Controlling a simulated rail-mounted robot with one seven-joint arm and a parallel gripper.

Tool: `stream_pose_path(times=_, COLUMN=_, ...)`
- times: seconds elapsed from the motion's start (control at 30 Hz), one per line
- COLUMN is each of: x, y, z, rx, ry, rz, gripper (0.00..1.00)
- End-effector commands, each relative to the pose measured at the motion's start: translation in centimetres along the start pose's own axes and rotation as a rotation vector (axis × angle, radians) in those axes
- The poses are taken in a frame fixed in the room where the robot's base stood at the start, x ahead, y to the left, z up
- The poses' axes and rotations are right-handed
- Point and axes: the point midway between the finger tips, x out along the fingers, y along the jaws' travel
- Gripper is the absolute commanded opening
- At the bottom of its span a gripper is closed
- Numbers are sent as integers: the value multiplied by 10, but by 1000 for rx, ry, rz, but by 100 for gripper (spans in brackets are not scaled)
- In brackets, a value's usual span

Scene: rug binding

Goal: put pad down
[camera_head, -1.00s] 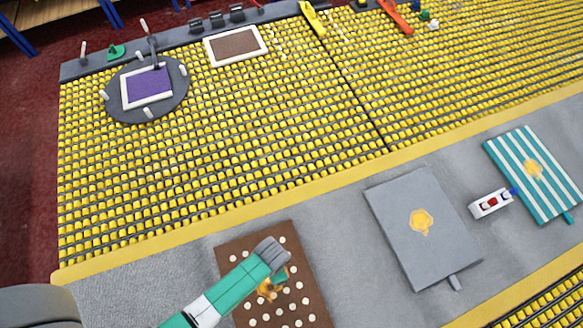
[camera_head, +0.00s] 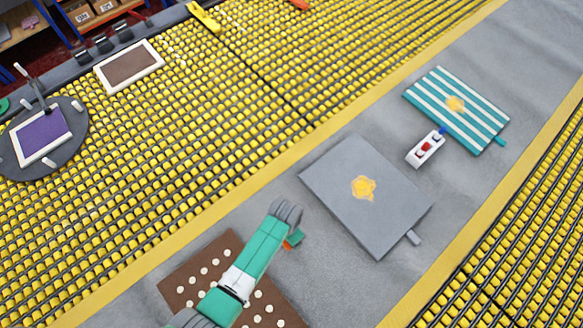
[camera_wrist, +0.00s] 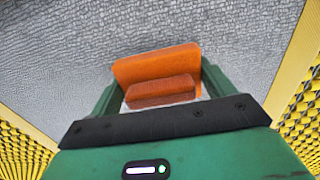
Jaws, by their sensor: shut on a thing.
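My gripper (camera_head: 291,240) is shut on a small orange pad (camera_wrist: 158,68), a stepped block that fills the space between the two green fingers in the wrist view. In the head view only a sliver of orange shows beside the gripper tip. The tip appears over the grey strip (camera_head: 262,212), between a brown mat with cream dots (camera_head: 183,286) and a plain grey mat (camera_head: 330,185). In the wrist view, grey textured surface lies beyond the pad. I cannot tell how high the pad is above it.
The grey mat bears a golden patch (camera_head: 364,188). A white box with red and blue parts (camera_head: 425,149) and a teal-striped mat (camera_head: 455,110) lie farther right. Yellow roller beds flank the strip. A round turntable with a purple panel (camera_head: 42,135) is at left.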

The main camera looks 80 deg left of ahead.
Motion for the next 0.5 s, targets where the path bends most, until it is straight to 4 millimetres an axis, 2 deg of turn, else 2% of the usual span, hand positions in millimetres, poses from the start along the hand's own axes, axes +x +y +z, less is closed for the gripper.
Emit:
stream_pose_path(times=0.07, x=2, y=-3, z=-12, rx=0, ry=0, rz=0, gripper=57)
stream_pose_path(times=0.23, x=2, y=-5, z=-18, rx=1, ry=-1, rz=0, gripper=57)
stream_pose_path(times=0.3, x=3, y=-7, z=-27, rx=1, ry=1, rz=-1, gripper=57)
stream_pose_path(times=0.4, x=24, y=-7, z=-25, rx=0, ry=-3, rz=0, gripper=57)
stream_pose_path(times=0.5, x=36, y=-7, z=-25, rx=1, ry=-3, rz=0, gripper=57)
